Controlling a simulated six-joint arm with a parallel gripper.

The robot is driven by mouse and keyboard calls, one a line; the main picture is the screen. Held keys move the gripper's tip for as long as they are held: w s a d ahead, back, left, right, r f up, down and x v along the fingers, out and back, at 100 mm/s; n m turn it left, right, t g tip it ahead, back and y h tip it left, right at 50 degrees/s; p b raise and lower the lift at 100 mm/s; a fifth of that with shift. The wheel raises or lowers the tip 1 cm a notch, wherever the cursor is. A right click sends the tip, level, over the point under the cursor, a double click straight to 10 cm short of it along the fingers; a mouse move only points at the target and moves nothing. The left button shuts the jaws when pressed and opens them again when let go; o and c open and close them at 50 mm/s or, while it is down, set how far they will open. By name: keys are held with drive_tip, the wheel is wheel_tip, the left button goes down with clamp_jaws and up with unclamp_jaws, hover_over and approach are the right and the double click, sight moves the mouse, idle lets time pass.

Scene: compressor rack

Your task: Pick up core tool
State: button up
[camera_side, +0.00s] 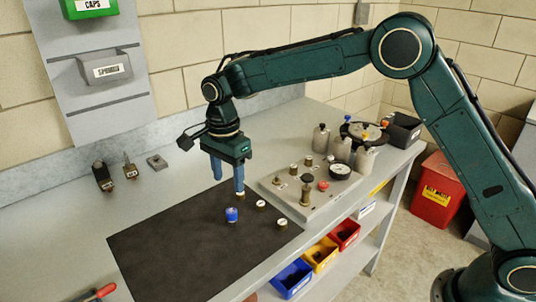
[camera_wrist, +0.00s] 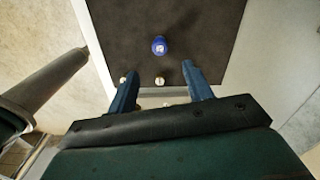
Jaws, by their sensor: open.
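My gripper (camera_side: 229,182) is open and empty, pointing down above the back right part of the dark mat. Its two blue fingers also show in the wrist view (camera_wrist: 160,72). I cannot tell for sure which thing is the core tool. A tool with a red handle (camera_side: 101,293) lies at the lower left edge of the side view, partly cut off and apart from my gripper. A blue-topped cylinder (camera_side: 231,214) stands on the mat, in front of the fingers; it also shows in the wrist view (camera_wrist: 158,45), beyond the fingertips.
Small pale-topped brass pieces (camera_side: 261,206) (camera_side: 282,224) stand near the dark mat's (camera_side: 170,255) right side. A grey fitting block (camera_side: 325,197) with several fittings and a gauge stands right of my gripper. Small dark tools (camera_side: 103,177) lie at the back left. The mat's left part is clear.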

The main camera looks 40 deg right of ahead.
sight(232, 209)
drive_tip(key=shift+f, duration=3.2)
drive_tip(key=shift+f, duration=2.55)
drive_tip(key=c, duration=1.1)
wheel_tip(232, 209, up, 20)
drive_tip(key=shift+r, duration=0.1)
drive_tip(key=shift+d, duration=0.1)
